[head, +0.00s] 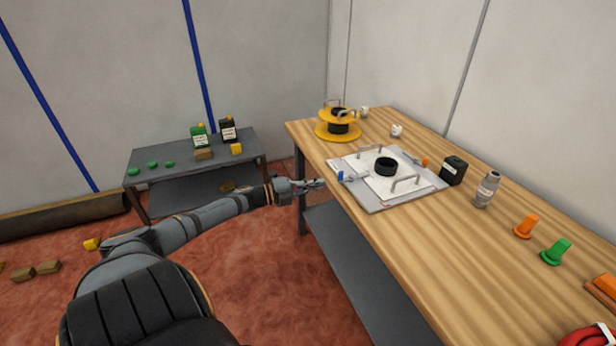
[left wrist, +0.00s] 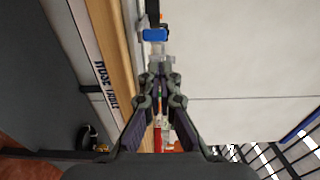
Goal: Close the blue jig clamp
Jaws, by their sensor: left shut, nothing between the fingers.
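The blue jig clamp (head: 341,176) is a small blue lever on the left edge of the white jig plate (head: 375,200) on the wooden table. It also shows at the top of the left wrist view (left wrist: 155,35), just beyond my fingertips. My left gripper (head: 320,184) is shut and empty, beside the table's left edge and close to the clamp. Its fingers (left wrist: 160,85) meet in the left wrist view. I cannot tell whether they touch the clamp. A black ring (head: 386,166) sits in the middle of the jig. An orange clamp (head: 425,162) is on the far side. My right gripper is not in view.
The wooden table (head: 440,270) also holds a yellow spool (head: 338,130), a black bottle (head: 453,170), a grey bottle (head: 487,190), and orange and green pegs (head: 556,252). A grey side table (head: 190,180) with bottles stands at the back left. The table's front left is clear.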

